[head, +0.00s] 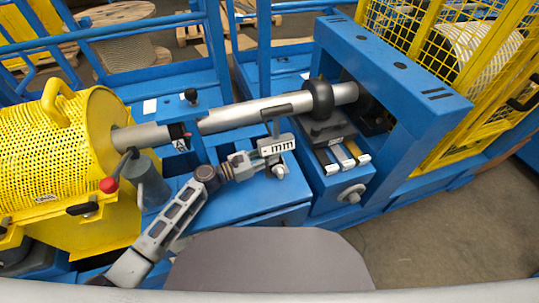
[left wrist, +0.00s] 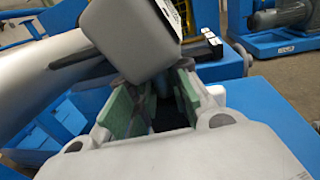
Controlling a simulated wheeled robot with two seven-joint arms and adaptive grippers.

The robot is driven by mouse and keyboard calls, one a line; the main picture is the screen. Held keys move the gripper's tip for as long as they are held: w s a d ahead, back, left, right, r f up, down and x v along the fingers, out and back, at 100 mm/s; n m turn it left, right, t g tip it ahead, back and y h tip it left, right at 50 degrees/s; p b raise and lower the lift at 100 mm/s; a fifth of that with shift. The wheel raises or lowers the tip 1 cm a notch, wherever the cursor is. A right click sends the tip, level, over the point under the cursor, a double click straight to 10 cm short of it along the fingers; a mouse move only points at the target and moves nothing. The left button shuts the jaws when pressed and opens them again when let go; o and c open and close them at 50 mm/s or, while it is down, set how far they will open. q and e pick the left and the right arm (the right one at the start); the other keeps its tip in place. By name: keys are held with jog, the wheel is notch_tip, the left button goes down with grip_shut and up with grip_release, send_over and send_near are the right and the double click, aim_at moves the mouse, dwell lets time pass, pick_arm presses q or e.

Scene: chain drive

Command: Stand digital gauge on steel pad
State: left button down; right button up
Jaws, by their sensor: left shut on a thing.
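The digital gauge (head: 276,146) is a small grey box with a pale face marked "mm" and a thin stem rising from it. My left gripper (head: 258,158) is shut on it in front of the long grey shaft. In the left wrist view the gauge (left wrist: 130,38) is a grey block beyond the green-padded fingers (left wrist: 155,100), hiding part of what lies behind. I cannot tell for sure which is the steel pad. My right gripper is not in view.
The grey shaft (head: 245,114) with a black collar (head: 319,98) runs behind the gauge. A blue frame (head: 395,65) stands over its right end. Blue deck (head: 265,205) lies below the gauge.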

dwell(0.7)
pick_arm(q)
jog(key=c, duration=1.3)
grip_release()
jog(key=shift+o, duration=0.2)
jog(key=shift+f, duration=0.3)
jog(key=shift+v, duration=3.8)
jog(key=shift+s, duration=0.1)
